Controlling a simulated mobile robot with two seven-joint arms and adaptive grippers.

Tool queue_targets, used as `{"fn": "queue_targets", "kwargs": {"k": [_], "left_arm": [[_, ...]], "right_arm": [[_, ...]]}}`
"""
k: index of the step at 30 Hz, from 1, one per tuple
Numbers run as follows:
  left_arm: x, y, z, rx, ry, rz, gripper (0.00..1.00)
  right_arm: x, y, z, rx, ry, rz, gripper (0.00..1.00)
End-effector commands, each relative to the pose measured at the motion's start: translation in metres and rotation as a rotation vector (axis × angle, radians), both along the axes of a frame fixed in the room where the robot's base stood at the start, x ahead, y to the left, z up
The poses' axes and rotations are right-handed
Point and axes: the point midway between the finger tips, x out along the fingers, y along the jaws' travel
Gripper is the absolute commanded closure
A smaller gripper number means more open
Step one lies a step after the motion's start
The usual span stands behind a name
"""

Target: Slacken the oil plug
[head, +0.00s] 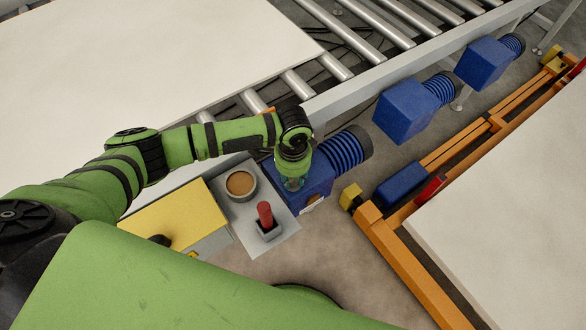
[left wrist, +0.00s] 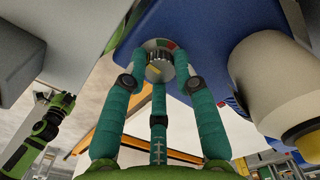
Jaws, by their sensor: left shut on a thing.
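The blue gearbox (head: 318,187) of the nearest drive unit, with a ribbed dark motor, sits beside the conveyor. My left gripper (head: 292,183) reaches down onto its top in the head view and hides the plug there. In the left wrist view the oil plug is a grey knurled knob (left wrist: 158,71) with a yellow mark, in front of a dial with red and green parts (left wrist: 160,44) on the blue housing. The teal fingers of my left gripper (left wrist: 160,80) are shut around the knob. My right gripper does not show.
A grey shelf (head: 283,236) beside the gearbox bears a brown-filled cup (head: 241,184) and a red-handled item (head: 265,215). A yellow-topped box (head: 180,215) adjoins it. Conveyor rollers (head: 337,66) lie behind; an orange frame (head: 405,270) stands at right. A pale cylinder (left wrist: 278,80) is close to the wrist.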

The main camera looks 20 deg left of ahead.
Motion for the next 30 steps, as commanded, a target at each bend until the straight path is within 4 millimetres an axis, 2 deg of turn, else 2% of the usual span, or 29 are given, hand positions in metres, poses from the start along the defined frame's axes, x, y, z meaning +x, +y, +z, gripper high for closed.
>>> {"fn": "queue_targets", "kwargs": {"k": [1,10,18,30], "left_arm": [[-0.002,0.000,0.005,0.000,0.007,0.036,1.00],[-0.002,0.000,0.002,0.001,0.005,0.202,1.00],[-0.001,0.000,0.000,0.001,0.003,0.265,1.00],[-0.001,0.000,-0.001,0.001,0.003,0.269,1.00]], "right_arm": [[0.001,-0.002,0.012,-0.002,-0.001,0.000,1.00],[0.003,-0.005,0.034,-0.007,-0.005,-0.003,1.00],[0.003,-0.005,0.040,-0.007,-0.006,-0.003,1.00],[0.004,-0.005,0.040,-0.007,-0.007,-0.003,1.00]]}}
